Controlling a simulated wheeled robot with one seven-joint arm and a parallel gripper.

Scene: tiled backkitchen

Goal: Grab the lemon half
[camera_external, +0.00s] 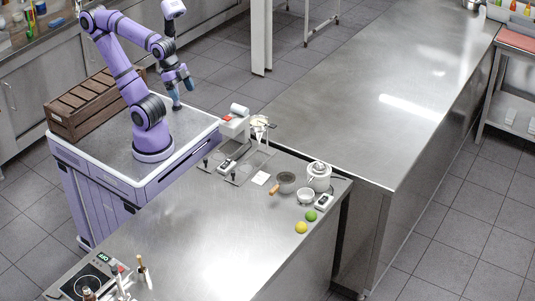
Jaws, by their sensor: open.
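A small round yellow fruit (301,227) lies on the steel counter near its right front edge. It is the only lemon-like thing I can make out, and it is too small to tell whether it is a half or whole. A green fruit (311,215) lies just behind it, to the right. My gripper (181,95) is open and empty, pointing down above my own base top, far to the left of and behind the yellow fruit.
A dark bowl or pan (286,182), a white lidded pot (319,176), a white bowl (306,196) and a small device (324,202) stand behind the fruit. The counter's middle (225,235) is bare.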

